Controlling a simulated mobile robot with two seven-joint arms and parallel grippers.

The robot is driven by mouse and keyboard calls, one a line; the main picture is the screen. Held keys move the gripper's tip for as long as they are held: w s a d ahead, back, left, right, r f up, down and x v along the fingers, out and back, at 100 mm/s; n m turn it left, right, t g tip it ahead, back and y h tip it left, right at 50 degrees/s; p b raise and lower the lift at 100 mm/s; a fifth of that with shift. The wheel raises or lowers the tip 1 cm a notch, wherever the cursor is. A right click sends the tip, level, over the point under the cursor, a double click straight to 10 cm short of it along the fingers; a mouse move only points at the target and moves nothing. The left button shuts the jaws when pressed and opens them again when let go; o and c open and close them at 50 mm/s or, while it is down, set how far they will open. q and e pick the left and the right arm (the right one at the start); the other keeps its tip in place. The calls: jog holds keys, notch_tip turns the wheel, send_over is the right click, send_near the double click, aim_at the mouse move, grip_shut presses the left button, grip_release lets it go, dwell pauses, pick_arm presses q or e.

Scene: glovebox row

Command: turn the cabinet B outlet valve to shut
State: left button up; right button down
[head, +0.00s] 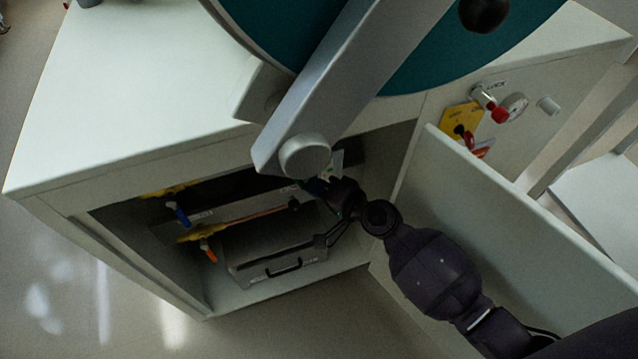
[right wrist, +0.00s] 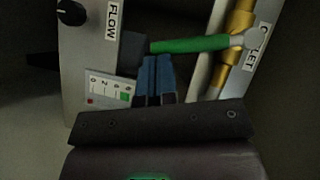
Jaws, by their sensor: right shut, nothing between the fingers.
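In the right wrist view a green valve lever (right wrist: 190,44) runs sideways from a brass pipe (right wrist: 238,25), roughly crosswise to it. A partly covered label (right wrist: 256,52) beside the pipe shows "LET". My right gripper (right wrist: 154,62) is shut and empty, its blue-grey fingertips just below the lever's free left end. I cannot tell whether they touch it. In the head view my right gripper (head: 316,186) reaches into the open cabinet (head: 125,165); its tips are dark and partly lost in shadow. The green lever is not clear in that view. My left gripper is not in view.
A blue-handled valve (head: 181,214) and an orange-handled valve (head: 207,250) sit at the cabinet's left. A grey case (head: 270,250) lies inside. The open door (head: 500,215) stands right of my arm. A panel (right wrist: 90,50) with a "FLOW" knob (right wrist: 71,13) is left of the fingers.

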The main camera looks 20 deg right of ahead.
pick_arm(q)
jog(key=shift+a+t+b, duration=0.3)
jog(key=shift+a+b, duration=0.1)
jog(key=shift+b, duration=0.15)
pick_arm(e)
jog(key=a, duration=0.1)
jog(key=a+f, duration=0.1)
jog(key=shift+a+f, duration=0.15)
jog(key=shift+a, duration=0.15)
jog(key=shift+s+a, duration=0.1)
jog(key=shift+s, duration=0.1)
pick_arm(q)
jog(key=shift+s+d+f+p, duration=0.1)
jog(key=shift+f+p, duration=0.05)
jog(key=shift+p, duration=0.15)
pick_arm(e)
jog(key=v, duration=0.7)
jog(key=shift+d, duration=0.3)
jog(key=shift+s+a, duration=0.1)
